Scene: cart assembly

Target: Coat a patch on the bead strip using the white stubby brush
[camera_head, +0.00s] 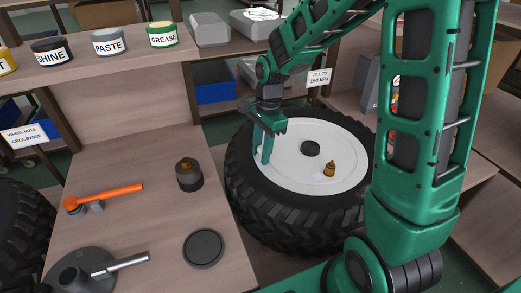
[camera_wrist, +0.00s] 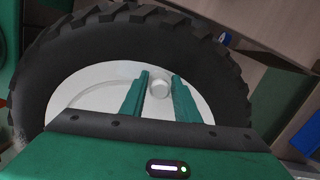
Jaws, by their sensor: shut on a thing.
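A large black tyre (camera_head: 255,205) lies flat around a white wheel disc (camera_head: 310,177). My gripper (camera_head: 265,160) points down over the left part of the disc, near the tyre's inner edge. In the wrist view, a round white end sits between the two green fingers of my gripper (camera_wrist: 160,80); I take it for the white stubby brush (camera_wrist: 160,88), and my gripper is shut on it. Its bristles are hidden. The tyre (camera_wrist: 70,60) and the disc (camera_wrist: 85,98) also show there. I cannot tell a separate bead strip or any coating, nor whether the brush touches the wheel.
A black cap (camera_head: 311,148) and a small brass valve-like piece (camera_head: 329,169) are on the disc. The bench at left holds an orange-handled tool (camera_head: 110,197), a dark pot (camera_head: 188,175) and a black round lid (camera_head: 203,248). A shelf carries labelled tins, including GREASE (camera_head: 162,35).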

